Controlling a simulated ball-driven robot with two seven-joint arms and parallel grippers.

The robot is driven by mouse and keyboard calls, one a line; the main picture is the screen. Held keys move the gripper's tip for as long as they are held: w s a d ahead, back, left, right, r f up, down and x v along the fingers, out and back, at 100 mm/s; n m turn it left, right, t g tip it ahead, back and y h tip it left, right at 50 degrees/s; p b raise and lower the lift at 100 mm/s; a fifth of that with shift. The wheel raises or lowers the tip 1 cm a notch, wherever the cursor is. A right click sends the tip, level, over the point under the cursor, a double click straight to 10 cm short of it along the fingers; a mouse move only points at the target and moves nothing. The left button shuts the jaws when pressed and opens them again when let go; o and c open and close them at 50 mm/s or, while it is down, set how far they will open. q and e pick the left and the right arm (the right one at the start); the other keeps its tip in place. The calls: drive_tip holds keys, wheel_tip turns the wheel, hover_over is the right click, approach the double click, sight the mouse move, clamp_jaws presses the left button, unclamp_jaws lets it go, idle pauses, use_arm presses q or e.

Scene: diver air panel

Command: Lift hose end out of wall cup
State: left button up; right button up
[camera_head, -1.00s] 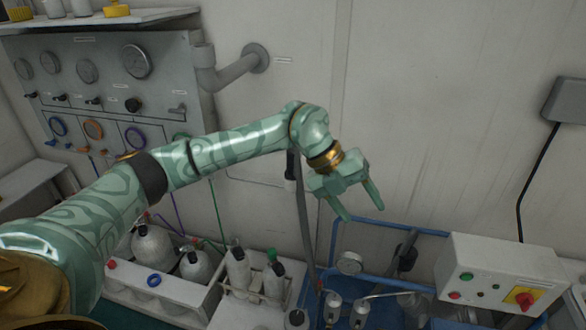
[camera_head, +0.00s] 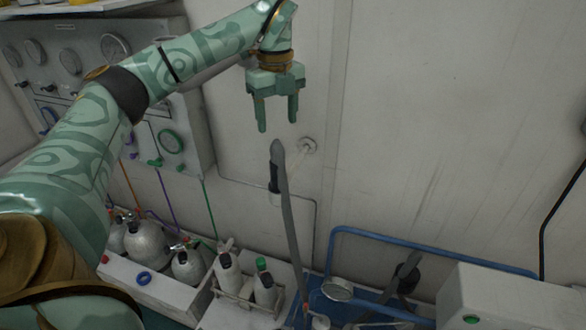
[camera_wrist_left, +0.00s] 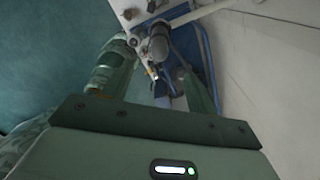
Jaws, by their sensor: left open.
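A grey hose (camera_head: 291,225) rises in front of the pale wall and bends over at its top. Its dark end (camera_head: 273,178) points down into a small pale wall cup (camera_head: 275,198); how deep it sits I cannot tell. My left gripper (camera_head: 277,126) points down with its two fingers apart, above the bend of the hose, and appears empty. In the left wrist view the open fingers (camera_wrist_left: 157,92) frame the view, and which part there is the hose is unclear. My right gripper is not in view.
A gauge panel (camera_head: 112,72) is on the wall at left. A white crate (camera_head: 185,292) with several bottles stands below it. At lower right are a blue tubular frame (camera_head: 430,248) and a white control box (camera_head: 510,300). A wall fitting (camera_head: 307,146) sits right of the hose.

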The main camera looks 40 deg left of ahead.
use_arm(q)
hover_over(278, 173)
drive_tip(key=f, duration=0.5)
drive_tip(key=a+f, duration=0.1)
drive_tip(key=f, duration=0.2)
drive_tip(key=shift+w, duration=0.3)
drive_tip(key=shift+w+f, duration=0.15)
drive_tip(key=shift+f, duration=0.45)
drive_tip(key=shift+w+f, duration=0.15)
drive_tip(key=shift+f, duration=0.7)
wheel_tip(278, 173, down, 5)
drive_tip(key=shift+a+r+p, duration=0.15)
drive_tip(key=shift+r+p, duration=0.05)
drive_tip(key=shift+p, duration=0.4)
drive_tip(key=shift+f, duration=0.25)
drive_tip(key=c, duration=1.1)
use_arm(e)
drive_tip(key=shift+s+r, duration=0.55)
